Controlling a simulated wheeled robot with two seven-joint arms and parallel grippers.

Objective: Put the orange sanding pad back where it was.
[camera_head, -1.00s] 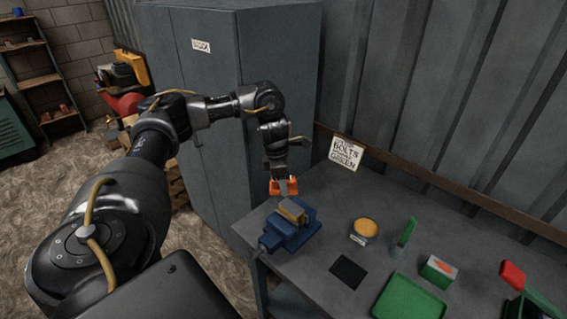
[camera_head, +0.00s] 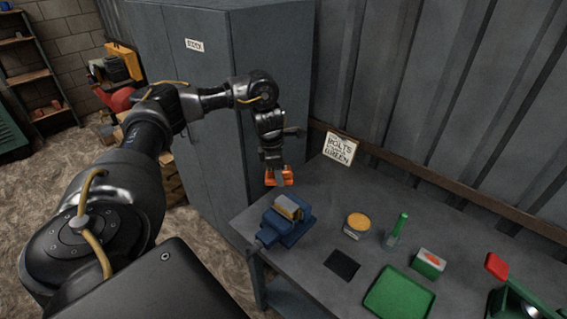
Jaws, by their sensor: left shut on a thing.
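The orange sanding pad (camera_head: 286,176) is held in my left gripper (camera_head: 278,175), which points down with its jaws shut on it. The gripper and pad are above the back left part of the grey workbench (camera_head: 330,210), behind the blue vise (camera_head: 287,228) in the picture. A tan block (camera_head: 288,207) sits in the vise jaws. Part of the pad is hidden by the grey fingers. My right gripper is not in view.
On the bench are a flat black square (camera_head: 342,265), a round tin with an orange top (camera_head: 357,225), a green bottle (camera_head: 396,231), a green and white box (camera_head: 428,263), a green tray (camera_head: 399,296) and a red block (camera_head: 496,266). A sign (camera_head: 340,147) stands at the back. A grey cabinet (camera_head: 236,90) stands behind.

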